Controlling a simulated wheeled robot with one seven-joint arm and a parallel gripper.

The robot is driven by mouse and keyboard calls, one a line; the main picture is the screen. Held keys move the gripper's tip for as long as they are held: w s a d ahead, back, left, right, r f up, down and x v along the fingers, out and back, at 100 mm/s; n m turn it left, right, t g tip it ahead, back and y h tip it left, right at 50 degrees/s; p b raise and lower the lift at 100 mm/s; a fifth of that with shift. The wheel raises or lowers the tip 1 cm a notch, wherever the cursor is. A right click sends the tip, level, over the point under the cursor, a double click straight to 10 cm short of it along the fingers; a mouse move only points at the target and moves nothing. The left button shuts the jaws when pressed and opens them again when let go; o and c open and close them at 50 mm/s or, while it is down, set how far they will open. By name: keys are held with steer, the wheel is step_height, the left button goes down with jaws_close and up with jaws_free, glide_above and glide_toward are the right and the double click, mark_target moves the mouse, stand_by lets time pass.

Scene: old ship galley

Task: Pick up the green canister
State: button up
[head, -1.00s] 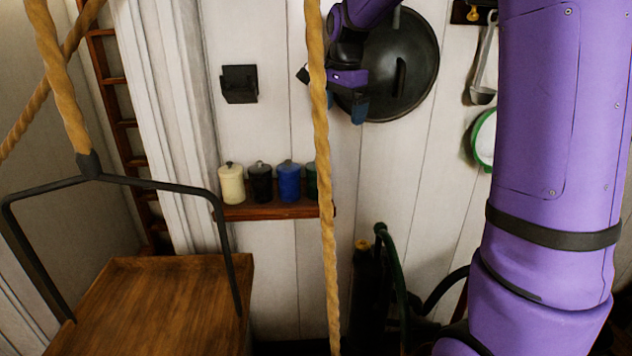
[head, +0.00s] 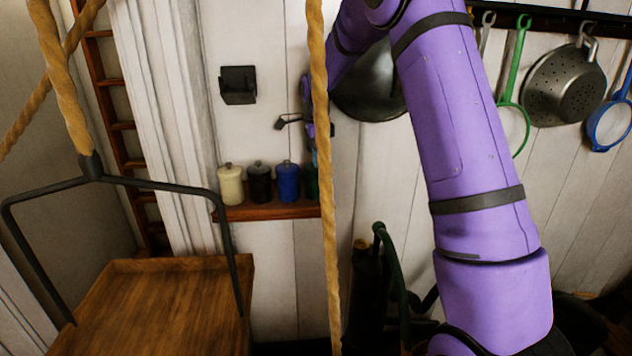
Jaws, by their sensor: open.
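The green canister (head: 311,187) stands at the right end of a small wooden wall shelf (head: 265,212). It is dark green and mostly hidden behind the hanging rope, with only a narrow strip showing. My gripper (head: 313,157) is open and hangs just above the canister, partly hidden by the same rope. I cannot tell whether its fingers touch or straddle the canister. To the left on the shelf stand a blue canister (head: 288,183), a black canister (head: 259,183) and a cream canister (head: 230,185).
A thick rope (head: 322,120) hangs in front of the shelf's right end. A wooden tray (head: 165,300) hangs at lower left from a dark metal frame (head: 150,184). A large pan lid (head: 372,95) and a colander (head: 565,85) hang on the wall.

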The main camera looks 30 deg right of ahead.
mark_target(316, 178)
steer(key=shift+f, duration=2.7)
steer(key=c, duration=1.2)
steer(key=shift+r, duration=0.1)
steer(key=shift+r, duration=0.1)
